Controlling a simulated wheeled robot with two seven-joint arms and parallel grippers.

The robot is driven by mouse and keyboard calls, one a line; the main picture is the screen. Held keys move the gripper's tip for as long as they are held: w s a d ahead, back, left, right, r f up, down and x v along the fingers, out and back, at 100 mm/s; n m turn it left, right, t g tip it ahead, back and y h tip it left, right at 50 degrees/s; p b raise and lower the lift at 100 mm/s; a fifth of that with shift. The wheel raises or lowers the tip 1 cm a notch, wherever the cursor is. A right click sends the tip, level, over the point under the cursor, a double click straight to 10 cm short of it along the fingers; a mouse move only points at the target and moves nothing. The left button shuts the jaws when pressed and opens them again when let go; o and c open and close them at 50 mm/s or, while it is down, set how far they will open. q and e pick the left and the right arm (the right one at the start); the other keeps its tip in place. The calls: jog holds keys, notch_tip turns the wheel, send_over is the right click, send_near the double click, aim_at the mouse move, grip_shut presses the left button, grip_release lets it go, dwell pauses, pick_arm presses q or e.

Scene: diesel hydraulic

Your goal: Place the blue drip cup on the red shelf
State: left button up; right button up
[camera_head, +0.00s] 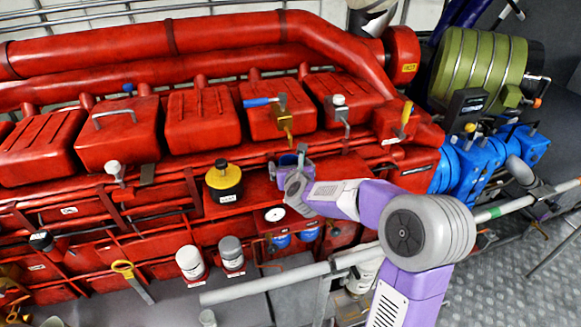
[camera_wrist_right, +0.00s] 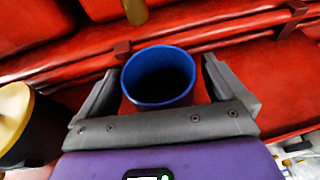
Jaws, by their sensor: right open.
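The blue drip cup (camera_head: 289,160) is upright with its open mouth facing up. In the right wrist view the cup (camera_wrist_right: 158,78) sits between the two grey fingers of my right gripper (camera_wrist_right: 159,68), with a small gap on each side. My right gripper (camera_head: 291,164) is open around the cup. The cup appears to stand on the red shelf (camera_head: 258,188) in front of the red engine block. The cup's base is hidden by the gripper, so its contact with the shelf is not visible. My left gripper is not in view.
A black and yellow container (camera_head: 223,183) stands on the shelf left of the gripper; it also shows in the right wrist view (camera_wrist_right: 14,112). A brass fitting (camera_head: 286,124) hangs just behind the cup. A grey pipe (camera_head: 270,283) runs across in front, below the arm.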

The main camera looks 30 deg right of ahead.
jog(key=shift+r, duration=0.1)
jog(key=shift+s+r, duration=0.15)
jog(key=v, duration=1.1)
jog(key=shift+s+a, duration=0.25)
jog(key=shift+s, duration=0.1)
